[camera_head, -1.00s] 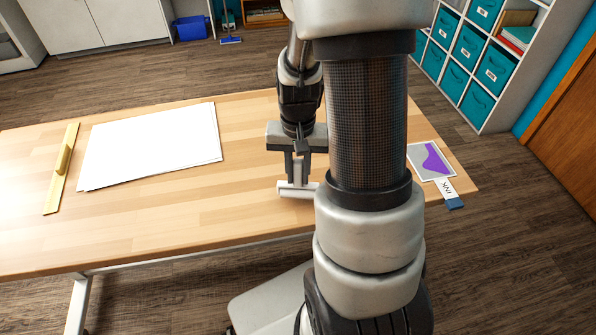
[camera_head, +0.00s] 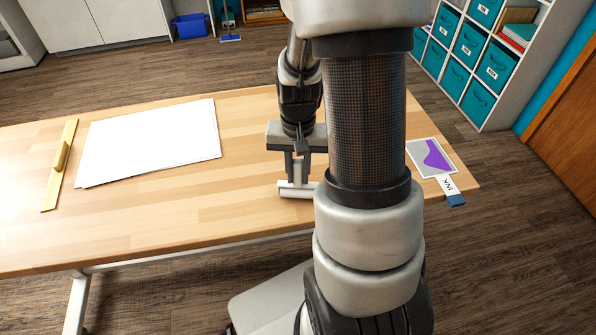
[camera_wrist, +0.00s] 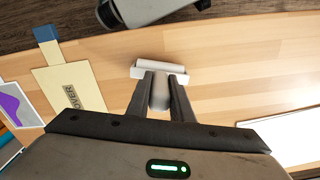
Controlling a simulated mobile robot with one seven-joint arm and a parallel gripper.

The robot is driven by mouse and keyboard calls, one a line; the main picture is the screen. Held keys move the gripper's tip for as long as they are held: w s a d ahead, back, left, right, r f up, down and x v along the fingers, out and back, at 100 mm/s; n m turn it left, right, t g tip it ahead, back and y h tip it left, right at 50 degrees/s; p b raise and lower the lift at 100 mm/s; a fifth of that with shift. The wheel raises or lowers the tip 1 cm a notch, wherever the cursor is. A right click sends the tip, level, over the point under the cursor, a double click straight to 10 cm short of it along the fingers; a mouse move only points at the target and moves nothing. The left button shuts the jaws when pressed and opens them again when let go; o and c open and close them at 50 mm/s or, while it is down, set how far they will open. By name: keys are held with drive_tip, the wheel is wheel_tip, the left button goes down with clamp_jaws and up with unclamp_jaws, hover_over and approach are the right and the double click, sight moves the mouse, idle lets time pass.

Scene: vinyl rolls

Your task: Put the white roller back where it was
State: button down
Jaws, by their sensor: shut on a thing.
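The white roller (camera_head: 297,190) is at the near part of the wooden table (camera_head: 200,205), partly hidden behind my arm column in the head view. In the wrist view the white roller (camera_wrist: 158,71) lies crosswise just beyond my fingertips, with its pale handle between the fingers. My gripper (camera_head: 297,160) points down and is shut on the roller's handle; it also shows in the wrist view (camera_wrist: 161,88). The roller is at or very close to the table top; I cannot tell whether it touches.
White paper sheets (camera_head: 150,143) lie left of my gripper, with a yellow ruler-like bar (camera_head: 59,165) further left. A card with a purple shape (camera_head: 432,157) and an ink tool with a blue end (camera_head: 452,190) lie at the right edge. Bare table lies between paper and gripper.

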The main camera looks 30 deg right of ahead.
drive_tip(key=shift+f, duration=0.2)
idle(0.4)
drive_tip(key=shift+c, duration=1.4)
unclamp_jaws()
drive_tip(key=shift+r, duration=0.15)
drive_tip(key=shift+r+p, duration=3.45)
drive_tip(key=shift+r, duration=0.95)
